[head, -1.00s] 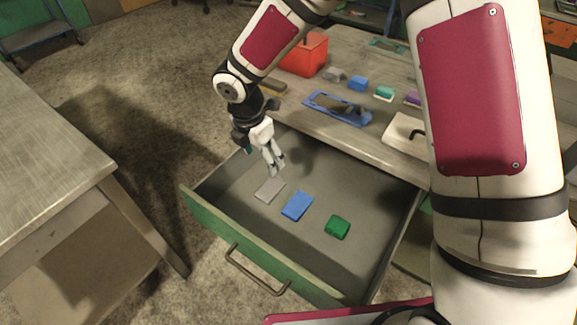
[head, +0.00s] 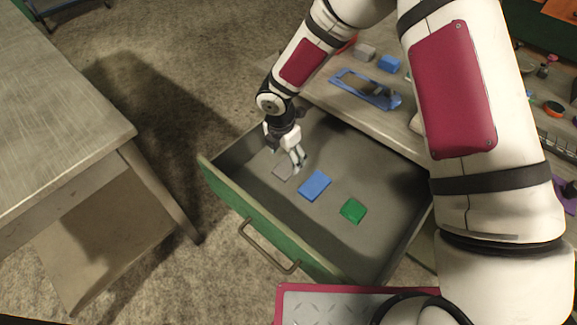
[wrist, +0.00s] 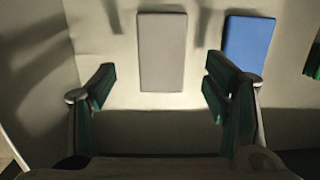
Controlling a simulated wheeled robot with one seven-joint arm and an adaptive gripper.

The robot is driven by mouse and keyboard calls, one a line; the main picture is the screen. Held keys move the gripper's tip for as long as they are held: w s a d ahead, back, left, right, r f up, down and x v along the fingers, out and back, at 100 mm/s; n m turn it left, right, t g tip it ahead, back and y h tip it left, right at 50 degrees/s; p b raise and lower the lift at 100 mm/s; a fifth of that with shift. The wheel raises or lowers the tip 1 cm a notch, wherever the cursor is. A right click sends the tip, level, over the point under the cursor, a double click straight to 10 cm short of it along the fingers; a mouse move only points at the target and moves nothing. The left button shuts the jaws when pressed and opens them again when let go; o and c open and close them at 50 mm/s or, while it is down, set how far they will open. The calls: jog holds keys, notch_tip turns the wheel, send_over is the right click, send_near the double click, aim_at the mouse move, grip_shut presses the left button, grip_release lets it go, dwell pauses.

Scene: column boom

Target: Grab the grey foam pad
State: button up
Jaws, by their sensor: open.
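The grey foam pad (head: 282,172) lies flat on the floor of the open drawer (head: 330,240), near its left end. In the wrist view the grey pad (wrist: 162,52) shows upright in the picture, ahead of and between the two fingers. My gripper (head: 299,161) is inside the drawer, just above and beside the pad, and partly covers it. In the wrist view my gripper (wrist: 160,92) has its fingers wide apart with nothing between the tips.
A blue pad (head: 314,185) lies close to the right of the grey pad, and a green block (head: 353,210) lies further right. The drawer's green front (head: 232,202) and its side walls bound the space. A blue frame (head: 364,90) lies on the bench above.

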aim_at(289, 165)
jog(key=shift+w+d+f, duration=0.1)
jog(key=shift+d+f, duration=0.05)
jog(key=shift+f, duration=0.8)
jog(key=shift+w+d+f, duration=0.1)
jog(key=shift+f, duration=0.85)
jog(key=c, duration=1)
jog(key=shift+o, duration=0.2)
jog(key=shift+r, duration=0.15)
